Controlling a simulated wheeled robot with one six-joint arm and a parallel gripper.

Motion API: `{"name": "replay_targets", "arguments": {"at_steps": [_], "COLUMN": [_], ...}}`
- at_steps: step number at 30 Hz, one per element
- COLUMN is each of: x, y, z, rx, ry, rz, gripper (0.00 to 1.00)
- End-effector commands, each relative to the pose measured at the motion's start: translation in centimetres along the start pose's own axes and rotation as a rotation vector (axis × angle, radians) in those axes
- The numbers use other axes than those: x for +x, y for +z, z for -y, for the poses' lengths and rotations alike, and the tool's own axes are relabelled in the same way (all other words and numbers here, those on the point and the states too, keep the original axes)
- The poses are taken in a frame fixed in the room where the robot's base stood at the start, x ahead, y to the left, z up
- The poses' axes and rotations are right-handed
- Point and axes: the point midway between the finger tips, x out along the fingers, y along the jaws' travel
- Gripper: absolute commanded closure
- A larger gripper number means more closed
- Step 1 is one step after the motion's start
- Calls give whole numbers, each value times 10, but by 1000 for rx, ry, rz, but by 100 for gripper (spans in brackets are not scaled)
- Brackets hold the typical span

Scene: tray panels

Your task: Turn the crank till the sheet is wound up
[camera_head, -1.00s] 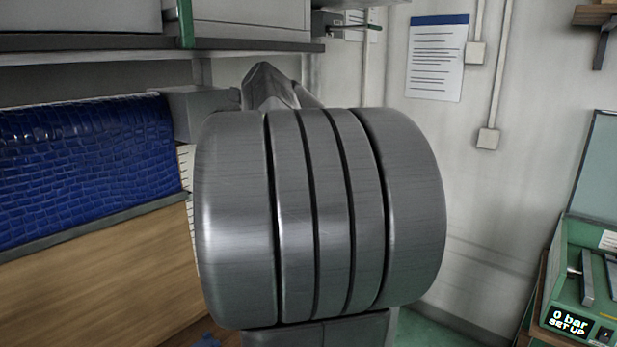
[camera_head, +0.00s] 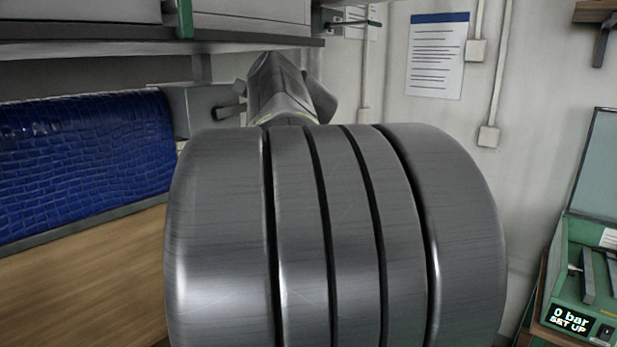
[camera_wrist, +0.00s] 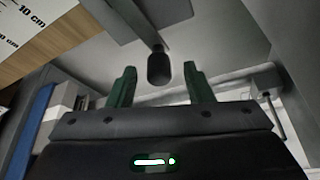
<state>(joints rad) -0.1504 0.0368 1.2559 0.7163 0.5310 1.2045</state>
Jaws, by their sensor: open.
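The blue sheet (camera_head: 85,160), with a crackled, scale-like surface, hangs at the left over a wooden board in the head view. The crank's dark rounded knob (camera_wrist: 159,68) hangs from a grey crank arm (camera_wrist: 136,22) in the wrist view. My gripper (camera_wrist: 160,66) has its two green fingers apart, one on each side of the knob in the picture. No finger touches the knob there; I cannot tell how deep it sits between them. In the head view my own arm hides the gripper and the crank knob.
A grey housing (camera_head: 204,108) stands at the sheet's right end. A shelf (camera_head: 110,62) runs above the sheet. A green unit (camera_head: 572,292) reading "0 bar SET UP" stands at the right. In the wrist view a scale marked in cm (camera_wrist: 32,18) lies at the upper left.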

Motion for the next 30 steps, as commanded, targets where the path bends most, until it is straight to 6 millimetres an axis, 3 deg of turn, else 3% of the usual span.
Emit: {"name": "replay_targets", "arguments": {"at_steps": [14, 30], "x": [-94, 11], "y": [-1, 1], "z": [-2, 1], "rx": [-1, 1], "ry": [-3, 4], "rz": [-3, 1], "gripper": [53, 53]}}
